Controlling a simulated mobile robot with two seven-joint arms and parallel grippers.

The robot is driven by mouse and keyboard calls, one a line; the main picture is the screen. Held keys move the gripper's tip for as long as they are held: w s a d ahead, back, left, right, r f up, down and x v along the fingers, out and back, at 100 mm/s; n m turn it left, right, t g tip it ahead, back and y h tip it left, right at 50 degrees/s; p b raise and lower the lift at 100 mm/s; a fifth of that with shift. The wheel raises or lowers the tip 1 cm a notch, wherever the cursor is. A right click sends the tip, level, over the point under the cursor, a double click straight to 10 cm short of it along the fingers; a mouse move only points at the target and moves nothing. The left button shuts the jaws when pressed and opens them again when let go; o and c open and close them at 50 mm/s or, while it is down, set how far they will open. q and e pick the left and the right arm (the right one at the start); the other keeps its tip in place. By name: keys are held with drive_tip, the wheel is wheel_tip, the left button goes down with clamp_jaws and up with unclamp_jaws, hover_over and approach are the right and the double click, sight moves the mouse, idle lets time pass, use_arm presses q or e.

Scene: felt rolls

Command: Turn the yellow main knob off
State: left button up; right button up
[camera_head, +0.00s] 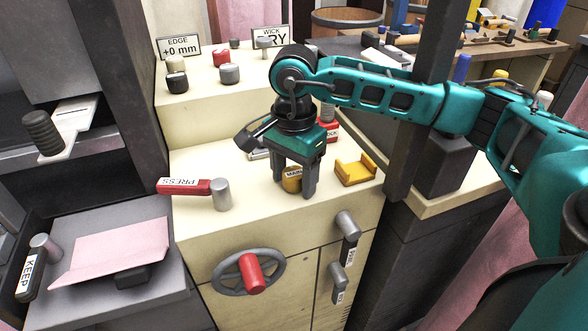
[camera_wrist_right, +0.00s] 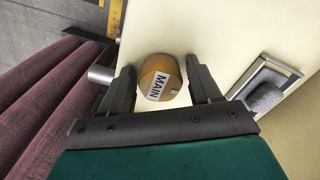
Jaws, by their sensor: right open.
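The yellow main knob (camera_head: 291,180) stands on the cream panel's lower step, partly hidden behind my right gripper's fingers. In the right wrist view the knob (camera_wrist_right: 160,78) is round and amber-yellow with a white MAIN label. My right gripper (camera_head: 295,190) points down over it, fingers open, one on each side of the knob. In the wrist view the right gripper (camera_wrist_right: 163,88) shows gaps between both fingers and the knob; I cannot tell how far down the fingers reach. My left gripper is not in view.
A yellow bracket (camera_head: 355,170) stands right of the knob. A red PRESS lever (camera_head: 185,186) lies to its left. A handwheel with a red grip (camera_head: 252,273) is on the front face. A metal switch plate (camera_wrist_right: 264,92) lies beside the gripper.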

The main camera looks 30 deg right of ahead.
sight(294, 172)
drive_tip(key=shift+r, duration=0.1)
drive_tip(key=shift+r+p, duration=1.65)
drive_tip(key=shift+r, duration=0.85)
drive_tip(key=shift+f, duration=0.1)
